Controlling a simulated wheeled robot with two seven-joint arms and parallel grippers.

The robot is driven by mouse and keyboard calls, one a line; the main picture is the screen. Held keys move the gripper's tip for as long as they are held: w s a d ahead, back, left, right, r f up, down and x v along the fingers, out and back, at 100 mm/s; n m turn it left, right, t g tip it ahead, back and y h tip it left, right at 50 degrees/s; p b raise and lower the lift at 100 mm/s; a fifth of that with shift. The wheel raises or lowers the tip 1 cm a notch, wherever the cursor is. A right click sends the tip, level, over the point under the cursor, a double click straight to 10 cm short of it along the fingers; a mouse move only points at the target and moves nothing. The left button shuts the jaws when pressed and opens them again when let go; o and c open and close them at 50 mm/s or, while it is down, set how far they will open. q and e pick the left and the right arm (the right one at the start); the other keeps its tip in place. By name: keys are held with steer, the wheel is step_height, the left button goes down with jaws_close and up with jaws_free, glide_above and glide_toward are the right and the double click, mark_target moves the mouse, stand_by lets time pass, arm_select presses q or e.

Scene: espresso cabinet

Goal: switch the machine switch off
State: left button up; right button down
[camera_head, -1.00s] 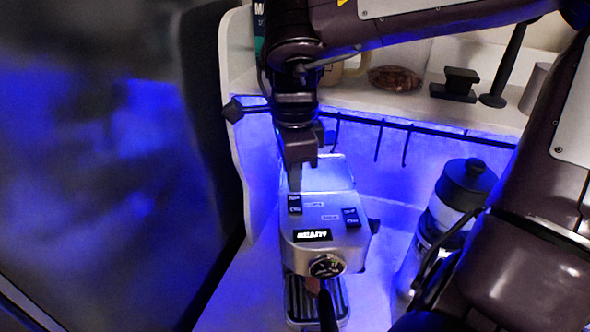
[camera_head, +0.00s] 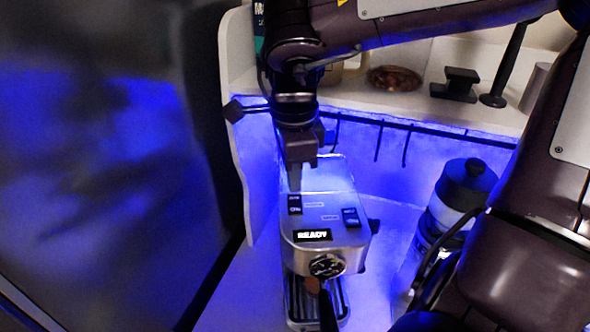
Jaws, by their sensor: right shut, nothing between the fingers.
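The silver espresso machine (camera_head: 335,184) stands in the cabinet, and its front display (camera_head: 312,235) reads READY. Two black rocker switches sit on its top: a left one (camera_head: 294,208) and a right one (camera_head: 351,217). Their small labels are too blurred to tell which is the machine switch. My right gripper (camera_head: 295,187) points down with its fingers together, empty, at the far end of the left switch. I cannot tell whether the tip touches it. My left gripper is not in view.
A black-lidded grinder or canister (camera_head: 464,185) stands right of the machine. A shelf behind holds a bowl of beans (camera_head: 394,78), a black tamper-like object (camera_head: 455,84) and other items. A dark handle (camera_head: 327,308) projects at the machine's front. The cabinet side wall is close on the left.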

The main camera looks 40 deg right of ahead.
mark_target(294, 196)
steer(key=shift+f+b, duration=0.55)
steer(key=shift+f, duration=0.4)
stand_by(1.0)
steer(key=shift+r, duration=0.1)
step_height(294, 196, up, 7)
steer(key=p, duration=0.7)
stand_by(0.4)
